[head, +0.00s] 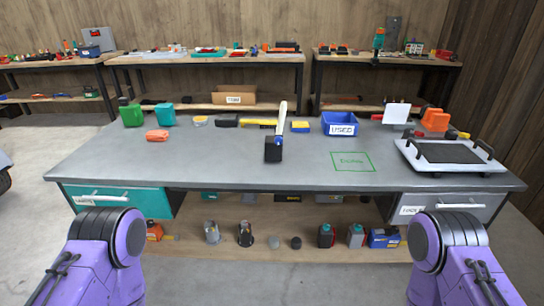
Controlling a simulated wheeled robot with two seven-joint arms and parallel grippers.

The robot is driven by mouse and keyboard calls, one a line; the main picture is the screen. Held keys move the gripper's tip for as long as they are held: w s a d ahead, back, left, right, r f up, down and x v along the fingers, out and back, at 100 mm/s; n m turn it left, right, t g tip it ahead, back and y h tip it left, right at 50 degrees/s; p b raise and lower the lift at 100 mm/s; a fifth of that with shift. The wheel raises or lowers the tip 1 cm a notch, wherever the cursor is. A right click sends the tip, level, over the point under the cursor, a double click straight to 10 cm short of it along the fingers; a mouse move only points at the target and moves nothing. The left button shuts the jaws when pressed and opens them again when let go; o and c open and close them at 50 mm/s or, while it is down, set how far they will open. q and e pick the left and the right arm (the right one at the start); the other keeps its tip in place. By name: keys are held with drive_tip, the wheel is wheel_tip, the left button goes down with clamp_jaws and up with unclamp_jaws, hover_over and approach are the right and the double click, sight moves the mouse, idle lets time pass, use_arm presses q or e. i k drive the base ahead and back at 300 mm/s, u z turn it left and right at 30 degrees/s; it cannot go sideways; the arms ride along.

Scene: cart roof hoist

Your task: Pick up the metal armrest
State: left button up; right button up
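No object is clearly recognisable as a metal armrest. The nearest match I see is a pale, slim bar (282,121) that rises from a black block (273,151) near the middle of the grey workbench (220,165). I cannot tell whether it is the armrest. My purple arm links show at the lower left and lower right, in front of the bench. Both grippers are outside the picture.
A blue bin (340,123) labelled USED, a light tray (437,168) with black handles, an orange item (157,135) and several tools stand on the bench. A green outlined square (352,161) marks its top. The bench's front centre is clear. Several items stand on the lower shelf (285,249).

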sight(273, 152)
drive_tip(key=u, duration=0.15)
drive_tip(key=i, duration=1.25)
drive_tip(key=z, duration=0.7)
